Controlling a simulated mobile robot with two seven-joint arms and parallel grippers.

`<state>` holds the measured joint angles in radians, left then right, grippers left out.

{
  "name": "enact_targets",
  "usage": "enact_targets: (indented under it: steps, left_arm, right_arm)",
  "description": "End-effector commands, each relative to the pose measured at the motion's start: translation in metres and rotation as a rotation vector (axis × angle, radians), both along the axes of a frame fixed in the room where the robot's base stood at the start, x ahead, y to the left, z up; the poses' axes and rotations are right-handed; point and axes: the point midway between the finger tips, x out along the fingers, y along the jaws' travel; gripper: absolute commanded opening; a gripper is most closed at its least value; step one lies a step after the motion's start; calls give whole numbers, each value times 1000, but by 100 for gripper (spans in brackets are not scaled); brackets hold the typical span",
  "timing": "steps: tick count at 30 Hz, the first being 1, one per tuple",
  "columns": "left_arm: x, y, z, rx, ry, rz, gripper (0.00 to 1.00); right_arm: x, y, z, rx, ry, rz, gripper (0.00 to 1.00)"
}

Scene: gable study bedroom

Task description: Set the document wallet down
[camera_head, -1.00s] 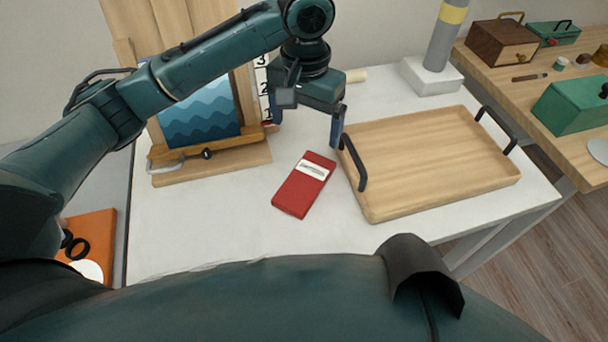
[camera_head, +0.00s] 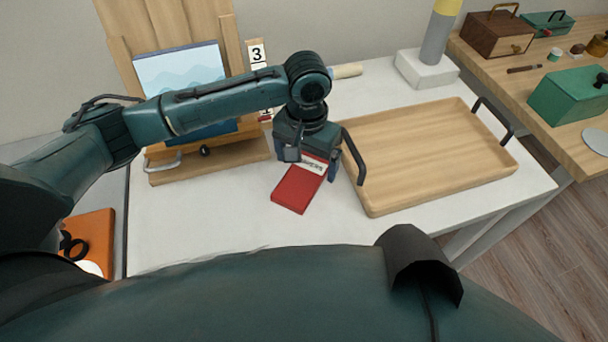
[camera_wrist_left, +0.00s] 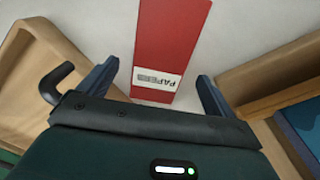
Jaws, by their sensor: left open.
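The document wallet (camera_head: 298,190) is red with a white label and lies flat on the white table, left of the wooden tray. My left gripper (camera_head: 310,172) is over its far, labelled end and hides part of it in the head view. In the left wrist view, the wallet (camera_wrist_left: 170,40) runs away from between the open fingers (camera_wrist_left: 158,88), with its label reading "PAPERS" toward the gripper. Both fingers stand clear of its sides. My right gripper is not in view.
The wooden tray (camera_head: 425,192) with dark handles stands close on the right. A wooden easel (camera_head: 165,176) with a wave picture stands at the back left. A grey post on a white base (camera_head: 427,72) is behind the tray.

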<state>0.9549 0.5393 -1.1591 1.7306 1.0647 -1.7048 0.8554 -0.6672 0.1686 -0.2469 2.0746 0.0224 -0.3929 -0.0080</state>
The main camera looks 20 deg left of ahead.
Motion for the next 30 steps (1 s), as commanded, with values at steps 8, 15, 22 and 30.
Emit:
enact_targets:
  steps: [8, 15, 22, 30]
  left_arm:
    - [-1, 0, -24, 0, -1, -1, 91]
    - [-1, 0, -24, 0, -1, -1, 85]
    - [-1, 0, -23, 0, -1, -1, 66]
    - [-1, 0, -23, 0, -1, -1, 44]
  right_arm:
    - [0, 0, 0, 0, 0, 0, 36]
    - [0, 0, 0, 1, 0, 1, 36]
    - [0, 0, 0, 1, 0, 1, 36]
    - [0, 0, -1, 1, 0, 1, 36]
